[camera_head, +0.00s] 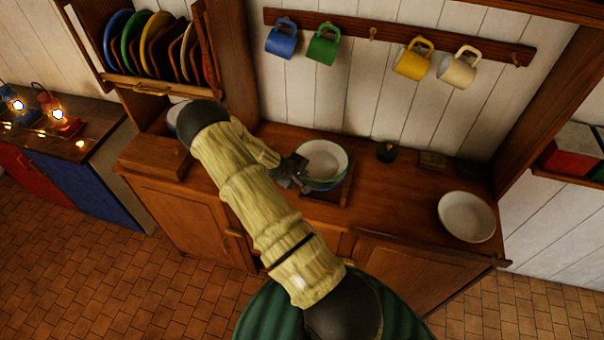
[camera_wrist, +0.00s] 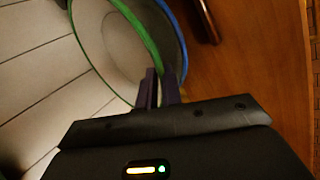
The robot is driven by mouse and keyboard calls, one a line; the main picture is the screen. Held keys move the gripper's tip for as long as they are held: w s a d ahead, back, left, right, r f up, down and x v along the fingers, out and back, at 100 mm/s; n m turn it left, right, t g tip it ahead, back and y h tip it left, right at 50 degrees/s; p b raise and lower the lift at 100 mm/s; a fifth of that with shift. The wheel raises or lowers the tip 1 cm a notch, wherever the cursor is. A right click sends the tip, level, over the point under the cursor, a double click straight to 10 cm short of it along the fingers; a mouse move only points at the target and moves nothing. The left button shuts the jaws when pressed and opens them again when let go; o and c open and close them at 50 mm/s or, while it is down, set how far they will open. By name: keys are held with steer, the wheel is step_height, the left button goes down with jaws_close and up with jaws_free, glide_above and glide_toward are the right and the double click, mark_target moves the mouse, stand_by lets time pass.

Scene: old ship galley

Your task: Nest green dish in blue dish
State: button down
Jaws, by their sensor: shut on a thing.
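The green dish (camera_head: 323,158), pale inside with a green rim, is at the middle of the wooden counter. The blue dish (camera_head: 318,187) shows as a thin blue edge below it. In the wrist view the green rim (camera_wrist: 137,25) lies inside the blue rim (camera_wrist: 177,32), with the green dish in the blue one. Whether it is fully seated cannot be told. My gripper (camera_head: 299,181) is at the left side of the dishes. In the wrist view its fingers (camera_wrist: 160,88) are shut on the green dish's rim, close to the blue rim.
The dishes are over a square wooden tray (camera_head: 329,198). A white bowl (camera_head: 467,217) stands at the counter's right end. A small dark object (camera_head: 387,152) is near the back wall. Mugs hang above, and a plate rack (camera_head: 150,83) is upper left. The counter's right middle is clear.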

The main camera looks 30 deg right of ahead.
steer(key=shift+f+b, duration=0.8)
steer(key=shift+f, duration=0.15)
stand_by(1.0)
steer(key=c, duration=1.6)
jaws_free()
steer(key=shift+o, duration=0.5)
steer(key=shift+r+p, duration=2.55)
steer(key=shift+r, duration=1.5)
steer(key=shift+a, duration=0.1)
